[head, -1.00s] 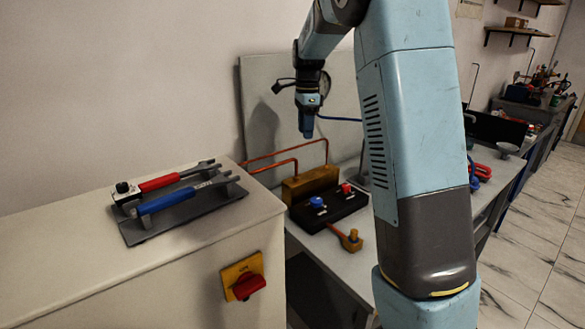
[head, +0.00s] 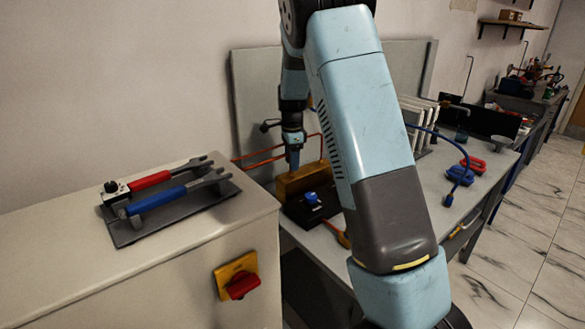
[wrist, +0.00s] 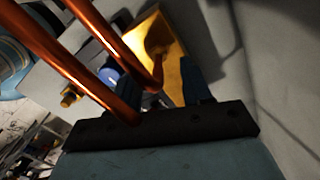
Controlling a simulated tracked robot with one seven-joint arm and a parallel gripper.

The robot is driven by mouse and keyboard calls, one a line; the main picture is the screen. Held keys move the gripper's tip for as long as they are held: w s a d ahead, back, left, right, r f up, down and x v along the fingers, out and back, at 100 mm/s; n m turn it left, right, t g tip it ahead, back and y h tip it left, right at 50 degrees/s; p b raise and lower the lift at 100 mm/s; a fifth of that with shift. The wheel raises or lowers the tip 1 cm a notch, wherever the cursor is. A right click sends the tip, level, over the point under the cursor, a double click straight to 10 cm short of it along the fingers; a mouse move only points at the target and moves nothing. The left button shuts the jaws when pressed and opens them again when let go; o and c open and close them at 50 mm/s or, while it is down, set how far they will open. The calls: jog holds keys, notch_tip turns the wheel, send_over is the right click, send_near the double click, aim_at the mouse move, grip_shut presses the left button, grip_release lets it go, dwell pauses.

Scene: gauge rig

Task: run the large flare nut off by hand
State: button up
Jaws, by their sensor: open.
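A brass block (head: 301,181) stands at the back of the bench, with copper pipes (head: 262,158) running to it. It also shows in the wrist view (wrist: 178,68), partly behind the thick copper pipes (wrist: 100,40). A small brass fitting (wrist: 70,97) shows left of the pipes. I cannot make out for certain which piece is the large flare nut. My gripper (head: 293,163) points down just above the block's back. In the wrist view one blue finger (wrist: 195,80) is visible beside the block. The pipes hide much of the other side. The gripper is open, with nothing seen held.
A black base with a blue knob (head: 311,198) sits before the block. Red and blue wrenches (head: 165,203) lie on a rack on the left cabinet, above a red switch (head: 241,284). A blue hose (head: 445,136) and red clamp (head: 470,163) lie right. A panel stands behind.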

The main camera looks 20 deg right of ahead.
jog(key=shift+f, duration=1.5)
jog(key=shift+c, duration=0.4)
jog(key=shift+r, duration=0.1)
grip_shut()
jog(key=shift+w, duration=0.1)
